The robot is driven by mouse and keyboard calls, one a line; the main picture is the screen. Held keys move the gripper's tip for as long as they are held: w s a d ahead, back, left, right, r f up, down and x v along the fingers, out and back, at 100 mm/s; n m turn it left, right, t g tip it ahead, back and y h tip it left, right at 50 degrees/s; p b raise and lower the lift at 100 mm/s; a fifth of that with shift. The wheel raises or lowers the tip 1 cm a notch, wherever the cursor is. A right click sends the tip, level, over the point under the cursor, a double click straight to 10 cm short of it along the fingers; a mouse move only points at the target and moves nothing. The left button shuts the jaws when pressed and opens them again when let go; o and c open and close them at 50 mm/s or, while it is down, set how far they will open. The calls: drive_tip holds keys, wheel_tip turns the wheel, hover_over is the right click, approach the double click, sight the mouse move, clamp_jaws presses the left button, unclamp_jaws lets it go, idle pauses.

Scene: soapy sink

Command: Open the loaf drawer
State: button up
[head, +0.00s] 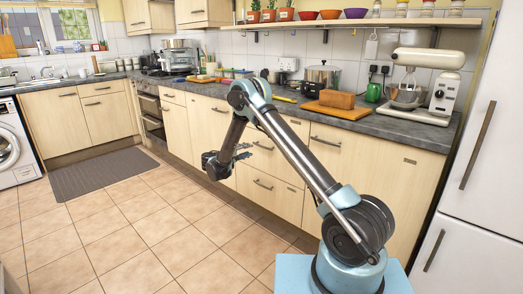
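A brown loaf (337,99) lies on a wooden board (336,111) on the worktop. Below it is a pale wood drawer front (340,150) with a dark bar handle (325,141); it looks closed, flush with the units. My arm crosses in front of the units and partly hides the fronts left of this drawer. My gripper (246,151) is at the end of the arm, left of and slightly lower than that handle in the picture. Its dark fingers point right, look spread, and hold nothing visible. It appears apart from the handle.
Other closed drawers stand to the left, one with a low handle (262,184). A stand mixer (425,80), green mug (374,92) and pot (321,77) are on the worktop. A white fridge (480,150) stands at right.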

sight(262, 147)
drive_tip(key=a+f+t, duration=0.1)
drive_tip(key=a+f, duration=0.2)
drive_tip(key=x, duration=1.6)
drive_tip(key=shift+w+d, duration=0.15)
drive_tip(key=shift+d, duration=0.2)
clamp_jaws()
